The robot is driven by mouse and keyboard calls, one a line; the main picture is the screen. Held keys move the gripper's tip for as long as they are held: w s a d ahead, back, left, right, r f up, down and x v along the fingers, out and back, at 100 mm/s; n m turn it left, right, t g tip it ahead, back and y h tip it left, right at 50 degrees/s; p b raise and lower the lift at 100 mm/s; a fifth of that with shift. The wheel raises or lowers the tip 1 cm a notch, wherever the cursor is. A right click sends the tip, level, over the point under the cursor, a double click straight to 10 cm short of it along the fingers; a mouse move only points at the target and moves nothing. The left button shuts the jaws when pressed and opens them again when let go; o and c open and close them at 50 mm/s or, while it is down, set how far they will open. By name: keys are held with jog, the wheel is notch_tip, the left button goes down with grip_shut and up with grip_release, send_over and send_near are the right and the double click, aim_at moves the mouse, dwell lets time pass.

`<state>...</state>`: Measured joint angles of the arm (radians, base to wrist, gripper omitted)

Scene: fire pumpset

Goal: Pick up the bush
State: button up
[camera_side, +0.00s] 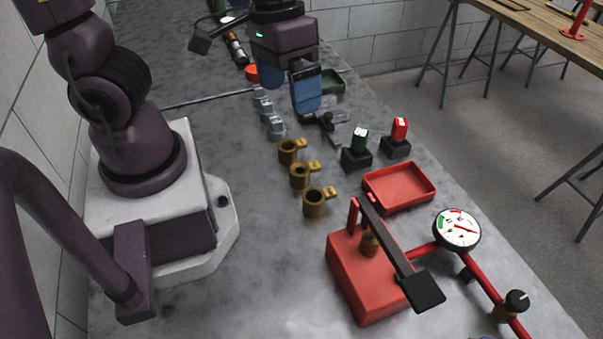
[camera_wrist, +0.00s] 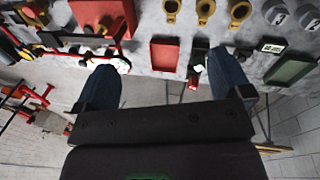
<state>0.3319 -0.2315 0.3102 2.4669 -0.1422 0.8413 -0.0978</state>
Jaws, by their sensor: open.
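Three brass ring-shaped parts with side tabs, which look like bushes, stand in a row mid-table: the far one (camera_side: 288,152), the middle one (camera_side: 299,177) and the near one (camera_side: 314,203). They also show at the top of the wrist view, one as a brass ring (camera_wrist: 205,10). Several grey ring-like parts (camera_side: 273,122) stand farther back. I cannot tell which part is the named bush. My gripper (camera_side: 306,92) is above the table's far part, beyond the brass row. In the wrist view its two blue fingers (camera_wrist: 165,82) are wide apart with nothing held between them.
A red tray (camera_side: 399,187) lies right of the brass parts. Green (camera_side: 359,142) and red (camera_side: 400,131) pieces stand in black holders. The red pump box (camera_side: 365,275) with its black lever and the gauge (camera_side: 457,230) occupy the near right. A green tray (camera_wrist: 289,71) lies farther back.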

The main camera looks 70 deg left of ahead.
notch_tip(320, 180, down, 8)
jog(key=w+a+n+g, duration=0.1)
jog(key=n+g, duration=0.1)
jog(key=n, duration=0.5)
jog(key=n+t+y, duration=0.1)
jog(key=n+y, duration=0.1)
jog(key=n, duration=0.7)
send_over(305, 168)
notch_tip(305, 168, down, 3)
jog(key=f, duration=0.7)
jog(key=shift+s+a, duration=0.2)
jog(key=shift+a, duration=0.05)
jog(key=shift+w+d+f, duration=0.1)
jog(key=shift+d+f, duration=0.05)
jog(key=shift+f, duration=1.4)
jog(key=shift+w+d+f, duration=0.1)
jog(key=shift+d+f, duration=0.05)
jog(key=shift+f, duration=1.4)
jog(key=c, duration=1.2)
jog(key=shift+r, duration=0.1)
